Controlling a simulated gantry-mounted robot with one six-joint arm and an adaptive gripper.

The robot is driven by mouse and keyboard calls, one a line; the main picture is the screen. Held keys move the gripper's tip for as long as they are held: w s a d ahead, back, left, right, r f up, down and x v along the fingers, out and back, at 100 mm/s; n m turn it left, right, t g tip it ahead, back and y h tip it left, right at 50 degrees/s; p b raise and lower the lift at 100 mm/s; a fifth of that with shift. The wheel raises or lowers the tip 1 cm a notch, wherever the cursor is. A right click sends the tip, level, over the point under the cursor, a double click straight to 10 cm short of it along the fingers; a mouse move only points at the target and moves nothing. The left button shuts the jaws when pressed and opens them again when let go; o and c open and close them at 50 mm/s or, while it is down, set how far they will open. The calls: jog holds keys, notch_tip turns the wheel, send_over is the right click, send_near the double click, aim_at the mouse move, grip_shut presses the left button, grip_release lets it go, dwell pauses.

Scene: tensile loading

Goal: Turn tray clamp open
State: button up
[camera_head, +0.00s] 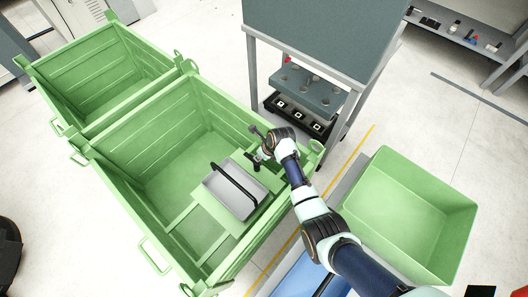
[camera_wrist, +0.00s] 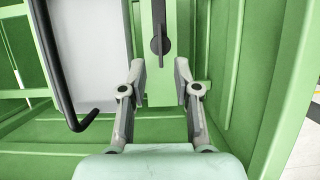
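A light grey tray (camera_head: 235,190) with a black bar handle (camera_head: 236,184) sits on a green support inside the near green bin. In the wrist view the tray (camera_wrist: 92,50) is at upper left, partly cut off, with its black bar along its left side. A dark grey clamp lever (camera_wrist: 160,38) lies on a narrow green plate (camera_wrist: 153,88) beside the tray, pointing along the plate. My gripper (camera_wrist: 160,70) is open, with its fingers apart on either side of the plate and nothing between the tips. In the head view my gripper (camera_head: 258,146) is just beyond the tray's upper right corner.
The near green bin's walls (camera_head: 130,215) surround the tray; its right wall is close to my arm. Another green bin (camera_head: 95,75) adjoins at upper left. A separate green box (camera_head: 410,205) stands at right.

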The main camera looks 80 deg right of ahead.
jog(key=v, duration=0.4)
jog(key=shift+r, duration=0.15)
dwell(0.4)
